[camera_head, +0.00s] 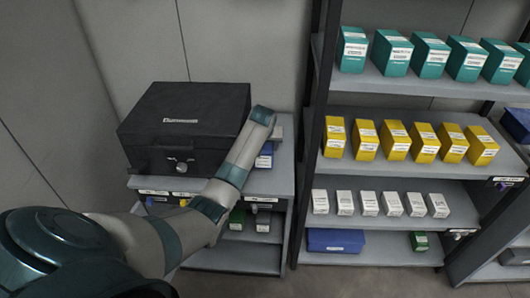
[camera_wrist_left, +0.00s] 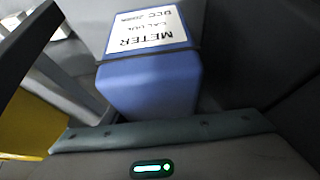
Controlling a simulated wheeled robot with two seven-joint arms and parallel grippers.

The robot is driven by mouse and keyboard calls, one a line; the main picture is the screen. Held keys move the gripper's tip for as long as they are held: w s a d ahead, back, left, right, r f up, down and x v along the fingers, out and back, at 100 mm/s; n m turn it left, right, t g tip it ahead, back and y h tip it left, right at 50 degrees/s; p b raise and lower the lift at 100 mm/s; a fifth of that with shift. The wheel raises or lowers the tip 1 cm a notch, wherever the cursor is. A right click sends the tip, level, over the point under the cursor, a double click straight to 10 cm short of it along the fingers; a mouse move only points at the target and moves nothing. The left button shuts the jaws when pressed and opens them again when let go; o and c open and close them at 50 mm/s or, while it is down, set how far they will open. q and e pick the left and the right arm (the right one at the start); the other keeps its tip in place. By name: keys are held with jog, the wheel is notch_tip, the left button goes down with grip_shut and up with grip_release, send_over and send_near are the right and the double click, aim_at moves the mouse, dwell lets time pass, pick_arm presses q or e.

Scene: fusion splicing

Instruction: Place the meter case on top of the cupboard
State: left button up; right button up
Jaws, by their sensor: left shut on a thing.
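The meter case (camera_wrist_left: 150,88) is a blue box with a white label reading METER, upside down in the left wrist view. My left gripper (camera_wrist_left: 165,70) is shut on it, with dark fingers at either side. In the head view a blue, white-labelled piece (camera_head: 265,158) shows beside my left forearm; the gripper itself is hidden behind the arm. A black box with a label and a front knob (camera_head: 182,125) stands on a low grey shelf unit (camera_head: 284,182). I cannot tell which of these is the cupboard. My right gripper is not in view.
A tall rack (camera_head: 312,130) stands close to the right with teal boxes (camera_head: 430,55), yellow boxes (camera_head: 395,140) and white boxes (camera_head: 392,203). A wall stands behind and to the left of the black box.

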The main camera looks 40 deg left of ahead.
pick_arm(q)
jog(key=shift+r, duration=0.1)
jog(key=shift+f+p, duration=0.4)
jog(key=shift+f, duration=1.55)
jog(key=shift+f, duration=0.1)
jog(key=o, duration=1.5)
jog(key=shift+f, duration=0.1)
jog(key=shift+s, duration=0.1)
jog(key=shift+r, duration=0.2)
jog(key=shift+b+v, duration=0.75)
jog(key=shift+v, duration=5.25)
